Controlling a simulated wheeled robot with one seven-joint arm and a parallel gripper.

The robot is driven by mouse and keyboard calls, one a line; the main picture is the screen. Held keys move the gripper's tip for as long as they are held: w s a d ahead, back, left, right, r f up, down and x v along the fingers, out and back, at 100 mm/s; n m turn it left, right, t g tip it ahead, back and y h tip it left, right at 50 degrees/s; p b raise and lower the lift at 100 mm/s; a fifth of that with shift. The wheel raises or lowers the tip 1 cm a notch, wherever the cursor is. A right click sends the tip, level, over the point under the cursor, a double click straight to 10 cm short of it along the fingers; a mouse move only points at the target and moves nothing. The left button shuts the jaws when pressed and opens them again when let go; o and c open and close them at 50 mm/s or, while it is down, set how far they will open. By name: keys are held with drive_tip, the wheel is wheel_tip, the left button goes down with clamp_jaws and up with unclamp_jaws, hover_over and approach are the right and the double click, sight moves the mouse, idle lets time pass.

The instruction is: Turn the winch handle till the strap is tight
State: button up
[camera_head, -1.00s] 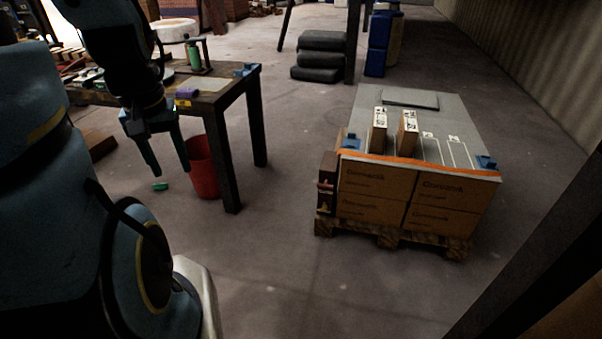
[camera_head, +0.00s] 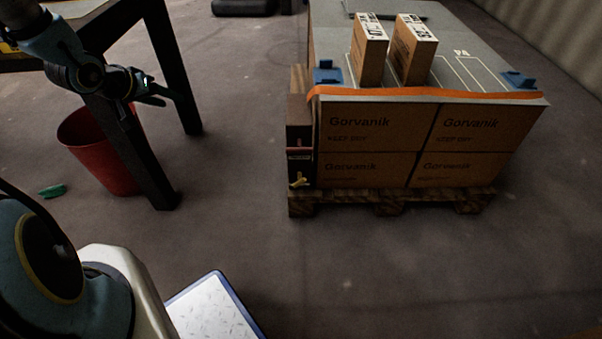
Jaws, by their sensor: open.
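The orange strap (camera_head: 430,93) runs along the top front edge of the boxed load on a pallet. I cannot tell how tight it is. A dark brown winch post (camera_head: 299,125) stands upright against the load's left front corner. Low on it is a small yellowish lever (camera_head: 298,181), which looks like the winch handle. My gripper (camera_head: 166,97) is at the upper left, in front of the table leg. It is open and empty, well to the left of the winch and apart from it.
Stacked cartons (camera_head: 375,128) rest on a wooden pallet (camera_head: 390,203). Two small boxes (camera_head: 412,50) stand on the grey top between blue corner pieces. A red bucket (camera_head: 100,150) and a dark table leg (camera_head: 150,165) are left. The floor before the pallet is clear.

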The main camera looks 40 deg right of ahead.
drive_tip(key=s+d+f+m+g+h+b, duration=0.1)
drive_tip(key=s+d+f+g+h+b, duration=0.15)
drive_tip(key=d+f+b, duration=0.55)
drive_tip(key=m+g+h+b, duration=0.2)
drive_tip(key=g+h+b, duration=0.7)
drive_tip(key=b, duration=0.6)
approach(302, 148)
drive_tip(key=b+x, duration=0.1)
drive_tip(key=x, duration=0.2)
drive_tip(key=b+x, duration=0.2)
drive_tip(key=f+b+x, duration=0.1)
drive_tip(key=x, duration=0.2)
drive_tip(key=shift+s+d, duration=0.1)
drive_tip(key=shift+d, duration=0.35)
drive_tip(key=shift+s+d+r+b, duration=0.2)
drive_tip(key=shift+d+b, duration=0.1)
drive_tip(key=shift+d, duration=0.15)
clamp_jaws()
